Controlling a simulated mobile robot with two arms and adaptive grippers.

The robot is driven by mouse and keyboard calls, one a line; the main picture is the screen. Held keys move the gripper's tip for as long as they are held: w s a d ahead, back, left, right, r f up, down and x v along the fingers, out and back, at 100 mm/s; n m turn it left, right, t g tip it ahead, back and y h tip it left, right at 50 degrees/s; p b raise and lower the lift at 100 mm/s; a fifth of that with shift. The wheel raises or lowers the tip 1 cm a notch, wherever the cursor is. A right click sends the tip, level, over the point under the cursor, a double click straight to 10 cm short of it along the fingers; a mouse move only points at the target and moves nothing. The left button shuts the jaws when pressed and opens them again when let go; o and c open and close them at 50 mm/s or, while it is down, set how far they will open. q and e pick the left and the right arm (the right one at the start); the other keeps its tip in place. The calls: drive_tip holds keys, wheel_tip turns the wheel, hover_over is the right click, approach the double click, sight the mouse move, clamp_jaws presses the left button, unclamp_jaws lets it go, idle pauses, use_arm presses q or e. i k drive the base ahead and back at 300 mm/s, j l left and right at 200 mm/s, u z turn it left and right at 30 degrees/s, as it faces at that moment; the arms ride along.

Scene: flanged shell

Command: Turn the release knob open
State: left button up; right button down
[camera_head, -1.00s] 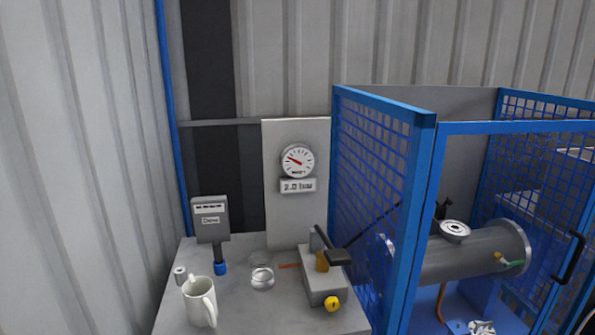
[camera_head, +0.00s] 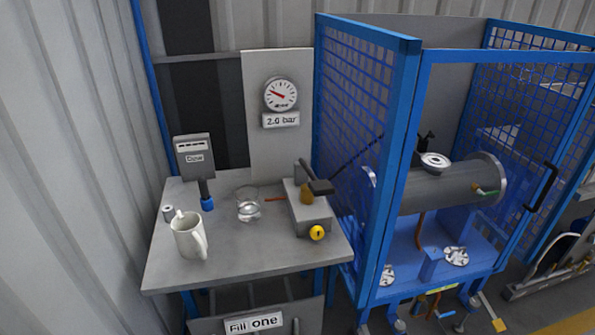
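A round yellow knob (camera_head: 317,232) sits on the front face of a small grey box (camera_head: 310,216) on the grey table. It has a small dark mark at its middle; I cannot tell its turned position or whether it is the release knob. A hand lever (camera_head: 319,187) with a dark end and a brass-coloured part (camera_head: 306,194) sit on top of the box. A dial gauge (camera_head: 280,95) with a red needle hangs on the panel behind, above a "2.0 bar" label (camera_head: 281,120). Neither of my grippers is in view.
A "Fill one" sign (camera_head: 253,323) is below the table.

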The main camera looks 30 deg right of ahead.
sight(317, 232)
drive_tip(key=i+l+z, duration=0.1)
drive_tip(key=z, duration=0.7)
drive_tip(key=i+l+z, duration=0.1)
drive_tip(key=z, duration=0.25)
drive_tip(key=i+z, duration=0.15)
drive_tip(key=z, duration=0.25)
